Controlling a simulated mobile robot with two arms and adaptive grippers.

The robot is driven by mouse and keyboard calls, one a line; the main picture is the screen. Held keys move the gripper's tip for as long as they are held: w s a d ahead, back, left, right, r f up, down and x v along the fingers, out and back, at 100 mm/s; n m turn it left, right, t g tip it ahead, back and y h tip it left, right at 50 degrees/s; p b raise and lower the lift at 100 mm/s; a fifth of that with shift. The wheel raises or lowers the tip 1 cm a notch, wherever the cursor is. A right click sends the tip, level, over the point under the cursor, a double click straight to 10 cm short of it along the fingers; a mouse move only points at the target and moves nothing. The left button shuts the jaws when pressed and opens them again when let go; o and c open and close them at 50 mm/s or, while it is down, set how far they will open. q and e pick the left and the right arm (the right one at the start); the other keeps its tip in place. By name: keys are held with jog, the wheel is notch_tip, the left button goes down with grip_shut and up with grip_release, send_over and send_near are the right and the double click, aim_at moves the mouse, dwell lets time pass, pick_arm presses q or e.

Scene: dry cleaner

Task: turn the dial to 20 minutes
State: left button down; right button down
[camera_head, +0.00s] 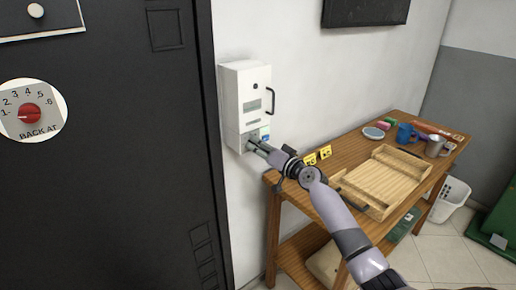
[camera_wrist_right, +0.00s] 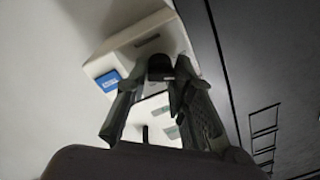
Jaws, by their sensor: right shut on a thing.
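A white box (camera_head: 245,98) is mounted on the wall in the head view, with a dark handle on its right side. My right gripper (camera_head: 256,146) reaches the lower part of this box. In the right wrist view, its two fingers are closed around a small dark dial (camera_wrist_right: 160,66) on the underside or lower face of the box. The dial's scale and pointer are hidden, so I cannot read its setting. A blue label (camera_wrist_right: 108,80) sits beside the dial. My left gripper is not in view.
A dark door (camera_head: 110,190) at left carries a round sign with a red knob (camera_head: 30,113). A white basket (camera_head: 451,199) is on the floor.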

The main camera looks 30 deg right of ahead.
jog(key=m+p, duration=0.2)
jog(key=m, duration=0.5)
jog(key=m+h+p, duration=0.1)
jog(key=m+p, duration=0.2)
jog(key=m, duration=0.4)
jog(key=m+p, duration=0.3)
jog(key=m, duration=0.5)
jog(key=shift+a+f+h, duration=0.1)
jog(key=shift+f+h, duration=0.15)
jog(key=shift+h, duration=0.05)
jog(key=shift+p, duration=0.3)
jog(key=shift+f, duration=0.1)
jog(key=c, duration=1.4)
grip_release()
jog(key=s, duration=1.2)
jog(key=shift+d, duration=0.25)
